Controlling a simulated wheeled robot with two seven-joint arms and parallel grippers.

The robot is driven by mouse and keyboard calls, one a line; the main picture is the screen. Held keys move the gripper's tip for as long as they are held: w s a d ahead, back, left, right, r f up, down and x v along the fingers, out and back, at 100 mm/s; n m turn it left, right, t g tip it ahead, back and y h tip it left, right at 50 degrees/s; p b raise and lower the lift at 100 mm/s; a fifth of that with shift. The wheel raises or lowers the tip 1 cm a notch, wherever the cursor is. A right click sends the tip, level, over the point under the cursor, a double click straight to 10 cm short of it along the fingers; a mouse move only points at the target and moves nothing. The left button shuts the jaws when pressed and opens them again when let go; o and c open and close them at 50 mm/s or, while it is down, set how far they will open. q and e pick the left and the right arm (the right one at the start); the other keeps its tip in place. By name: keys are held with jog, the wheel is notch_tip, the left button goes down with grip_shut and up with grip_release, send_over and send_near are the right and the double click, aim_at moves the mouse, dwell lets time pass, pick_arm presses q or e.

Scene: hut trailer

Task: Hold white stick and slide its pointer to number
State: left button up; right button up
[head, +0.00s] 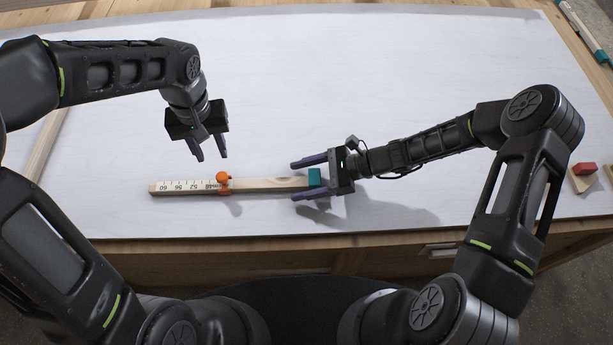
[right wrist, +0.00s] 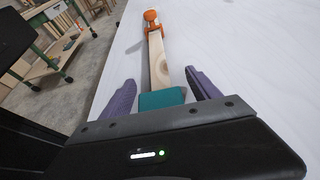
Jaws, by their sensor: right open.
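The stick (head: 265,185) lies flat on the white table top, pale wood with a printed number scale on its left part and a teal block (head: 314,177) at its right end. An orange pointer (head: 223,183) sits around the stick by the right end of the visible numbers. My right gripper (head: 293,181) is open, with its purple fingers on either side of the stick's teal end, apart from it; the right wrist view shows the teal end (right wrist: 162,99) between the fingers. My left gripper (head: 212,157) is open and empty, above and just behind the stick, near the pointer.
The white table top (head: 310,80) is mostly clear behind the stick. Its wooden front edge (head: 330,240) is close in front of the stick. A red block (head: 584,169) lies at the far right, and a teal-ended tool (head: 582,28) is at the top right corner.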

grip_shut()
pick_arm(q)
jog(key=shift+o, duration=1.3)
jog(key=w+a+n+g+h, duration=0.1)
jog(key=n, duration=0.1)
jog(key=w+a+n+g+h, duration=0.1)
jog(key=n, duration=0.2)
jog(key=w+a+r+n+g+h, duration=0.1)
jog(key=n, duration=0.1)
jog(key=shift+w+a+r, duration=0.1)
jog(key=shift+w+a, duration=0.3)
